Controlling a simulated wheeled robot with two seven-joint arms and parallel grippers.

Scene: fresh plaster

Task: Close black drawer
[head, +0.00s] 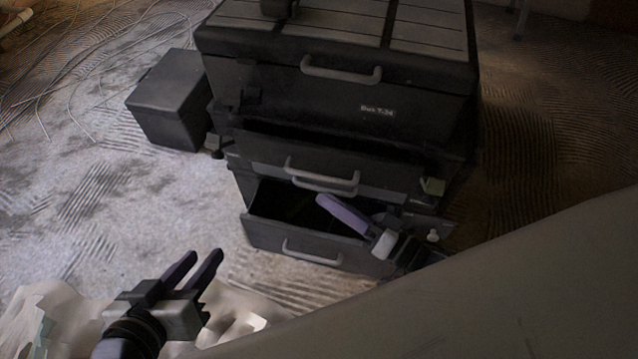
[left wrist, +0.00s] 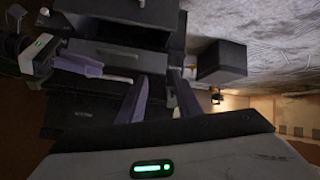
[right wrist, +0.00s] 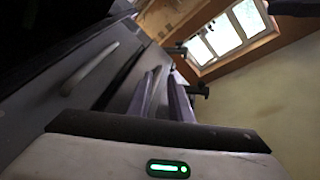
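The black drawer cabinet (head: 300,110) stands in the middle of the head view. Its lowest drawer (head: 275,237) is pulled out, with a grey handle (head: 312,253) on its front. The drawers above it are also partly out. My right gripper (head: 328,205) is at the right part of the lowest drawer, its purple finger over the opening; contact cannot be told. In the right wrist view its fingers (right wrist: 163,95) stand apart, close to a drawer front with a grey handle (right wrist: 90,68). My left gripper (head: 200,262) is open and empty, in front and left of the drawer.
A dark grey box (head: 170,100) stands left of the cabinet. Loose cables (head: 50,60) lie on the plaster-marked floor at the far left. The floor between my left gripper and the cabinet is clear. My pale arm fills the lower right.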

